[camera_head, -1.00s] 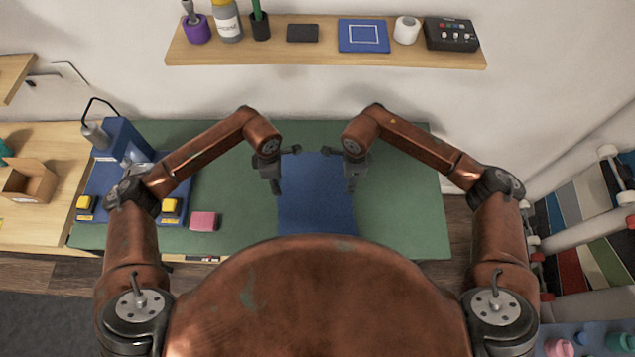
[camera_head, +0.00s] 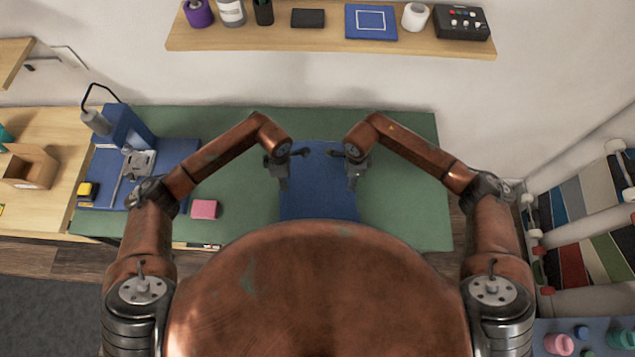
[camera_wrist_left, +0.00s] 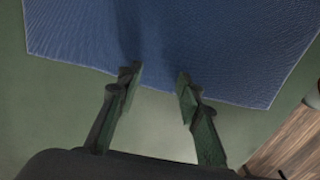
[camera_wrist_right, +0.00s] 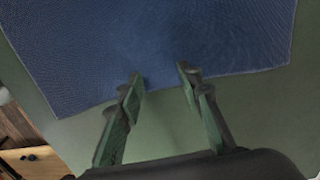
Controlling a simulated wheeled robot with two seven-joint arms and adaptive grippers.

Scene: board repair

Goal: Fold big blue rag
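The big blue rag (camera_head: 320,190) lies flat on the green mat, between and below my two grippers; its near part is hidden behind my body. My left gripper (camera_head: 284,180) is at the rag's left edge, fingers apart. In the left wrist view its fingertips (camera_wrist_left: 158,82) are at the rag's edge (camera_wrist_left: 200,40) with a gap between them. My right gripper (camera_head: 352,182) is at the rag's right edge. In the right wrist view its fingertips (camera_wrist_right: 160,76) are apart over the rag's edge (camera_wrist_right: 150,40). I cannot tell whether the fingers touch the cloth.
The green mat (camera_head: 405,205) is clear to the right. A pink sponge (camera_head: 204,209) lies to the left, beside a blue machine (camera_head: 122,125) on a blue base. A wall shelf (camera_head: 330,46) holds bottles and small items. A cardboard box (camera_head: 30,167) stands far left.

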